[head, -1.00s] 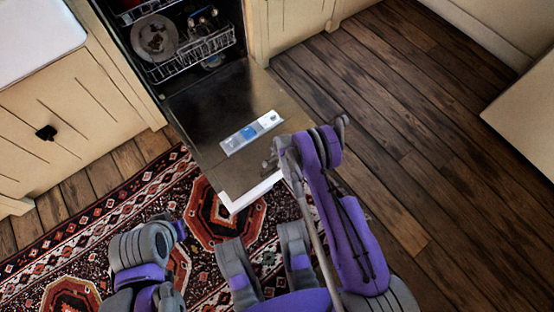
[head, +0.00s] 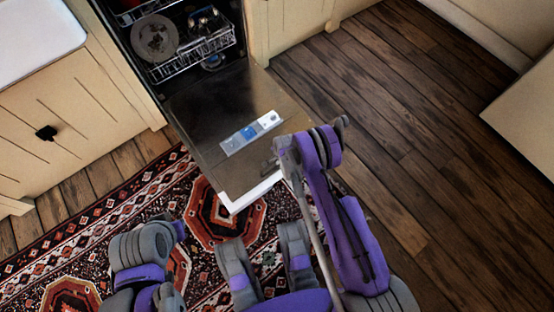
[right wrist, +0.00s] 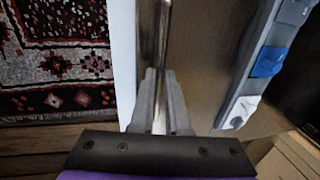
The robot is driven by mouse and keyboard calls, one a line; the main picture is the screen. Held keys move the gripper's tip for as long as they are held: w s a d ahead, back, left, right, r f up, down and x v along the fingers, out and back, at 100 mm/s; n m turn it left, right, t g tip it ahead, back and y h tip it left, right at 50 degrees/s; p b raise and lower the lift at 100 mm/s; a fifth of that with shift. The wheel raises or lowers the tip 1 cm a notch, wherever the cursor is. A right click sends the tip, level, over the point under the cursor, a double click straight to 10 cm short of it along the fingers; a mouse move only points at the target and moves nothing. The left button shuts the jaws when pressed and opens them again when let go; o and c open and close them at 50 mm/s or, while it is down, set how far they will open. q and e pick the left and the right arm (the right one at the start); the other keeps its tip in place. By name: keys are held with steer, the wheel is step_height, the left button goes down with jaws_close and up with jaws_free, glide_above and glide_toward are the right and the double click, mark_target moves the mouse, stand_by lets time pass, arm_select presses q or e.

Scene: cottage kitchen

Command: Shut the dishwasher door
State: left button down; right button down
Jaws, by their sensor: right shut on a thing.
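The dishwasher (head: 172,75) is open, and its dark door (head: 205,105) is folded down, reaching out over the rug. A light panel with a blue part (head: 250,133) is on the door's inner face. My right gripper (head: 270,164) is at the door's outer right part, near the white edge (head: 252,190). In the right wrist view its fingers (right wrist: 163,75) are shut on a shiny metal bar of the door (right wrist: 154,30); the contact is partly hidden. My left arm shows at the lower left, but its fingers do not.
Racks with dishes (head: 190,58) sit inside the dishwasher. Cream cabinets (head: 75,115) flank it. A patterned rug (head: 85,235) lies on the left, and bare wooden floor (head: 430,130) is clear on the right. A pale block-like unit (head: 525,120) stands at the far right.

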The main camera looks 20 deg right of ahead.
stand_by(0.8)
steer(key=w+a+r+p, duration=0.2)
steer(key=w+r, duration=0.3)
steer(key=r, duration=0.7)
steer(key=w+a+r+p, duration=0.2)
steer(key=w+r, duration=0.4)
steer(key=r, duration=0.5)
steer(key=w+a+r+g+p, duration=0.1)
steer(key=w+r, duration=0.4)
steer(key=r, duration=0.7)
steer(key=shift+w+a+r+p, duration=0.25)
steer(key=shift+a+r+p, duration=0.05)
steer(key=shift+a+p, duration=0.45)
steer(key=c, duration=1.4)
jaws_free()
steer(key=o, duration=0.5)
steer(key=shift+w+f, duration=0.15)
steer(key=shift+d, duration=0.1)
